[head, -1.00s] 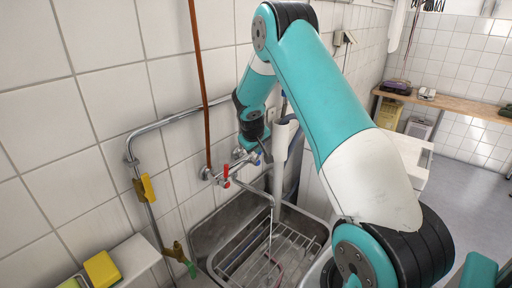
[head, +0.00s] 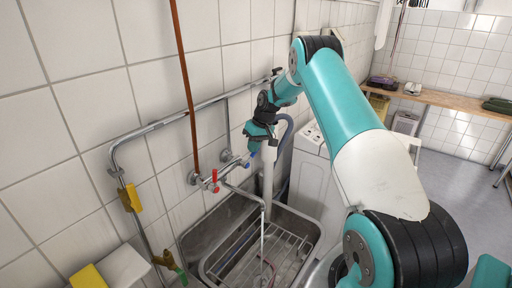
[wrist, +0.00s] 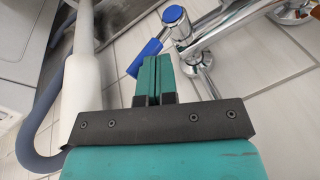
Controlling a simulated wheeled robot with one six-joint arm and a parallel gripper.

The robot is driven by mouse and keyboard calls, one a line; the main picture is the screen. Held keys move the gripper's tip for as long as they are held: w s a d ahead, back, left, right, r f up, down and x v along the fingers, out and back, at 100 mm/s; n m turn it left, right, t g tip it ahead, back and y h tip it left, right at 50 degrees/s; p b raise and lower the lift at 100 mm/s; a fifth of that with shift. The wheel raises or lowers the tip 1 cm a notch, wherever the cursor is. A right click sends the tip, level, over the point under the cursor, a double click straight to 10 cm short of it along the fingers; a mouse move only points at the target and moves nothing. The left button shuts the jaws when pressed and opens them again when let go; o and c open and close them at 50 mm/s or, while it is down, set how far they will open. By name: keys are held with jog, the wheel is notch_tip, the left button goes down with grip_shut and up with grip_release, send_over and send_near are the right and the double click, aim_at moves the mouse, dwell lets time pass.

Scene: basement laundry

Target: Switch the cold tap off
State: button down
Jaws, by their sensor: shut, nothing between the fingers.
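The cold tap (head: 252,153) is the blue-marked valve at the right end of the wall mixer. In the wrist view its blue cap (wrist: 173,15) and blue lever (wrist: 146,58) show clearly. The lever points sideways, away from the mixer body. My gripper (wrist: 153,60) is shut and empty, its fingertips close beside the lever; I cannot tell whether they touch it. In the head view my gripper (head: 262,140) is at the cold tap and partly covers it. The spout (head: 245,193) reaches over the sink, with a thin pale stream below it.
The red-handled tap (head: 214,182) is left of the cold tap. A metal sink (head: 190,243) with a wire rack lies below. A white pipe (head: 268,175) and grey hose (head: 289,130) stand close to the right. A white machine (head: 308,170) is beyond. Open floor lies right.

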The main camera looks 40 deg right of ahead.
jog(key=shift+d+f+y, duration=0.45)
jog(key=shift+d+y, duration=0.15)
jog(key=shift+y, duration=0.1)
jog(key=shift+w+d+f+b, duration=0.2)
jog(key=shift+d+f+b, duration=0.25)
jog(key=shift+f+b, duration=0.2)
jog(key=shift+w+d+f+b, duration=0.15)
jog(key=shift+d+f+b, duration=0.25)
jog(key=shift+f+b, duration=0.2)
jog(key=shift+f, duration=0.2)
jog(key=shift+s+d, duration=0.1)
jog(key=p+v, duration=0.8)
jog(key=v, duration=1)
jog(key=shift+w+a, duration=0.25)
jog(key=shift+w, duration=0.2)
jog(key=shift+r, duration=0.1)
